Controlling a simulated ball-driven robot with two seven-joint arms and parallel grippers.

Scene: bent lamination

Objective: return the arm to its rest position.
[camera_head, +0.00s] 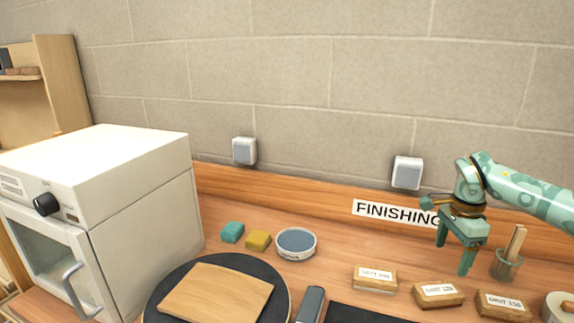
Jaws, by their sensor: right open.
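My right gripper (455,257) hangs at the right of the head view, fingers pointing down and spread apart. It is open with nothing between its fingers. It is above the back part of the bench, between the FINISHING sign and a small cup with a wooden stick. Its green arm comes in from the right edge. My left gripper is not in view. A thin wooden sheet (215,295) lies on a round black disc (165,291) at the bottom, apart from the gripper.
Labelled grit blocks (438,294) lie below the gripper. The cup (507,266) is close on its right. A round tin (296,243), teal block (232,232) and yellow block (258,241) sit mid-bench. A white oven (140,215) stands left. The wall is behind.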

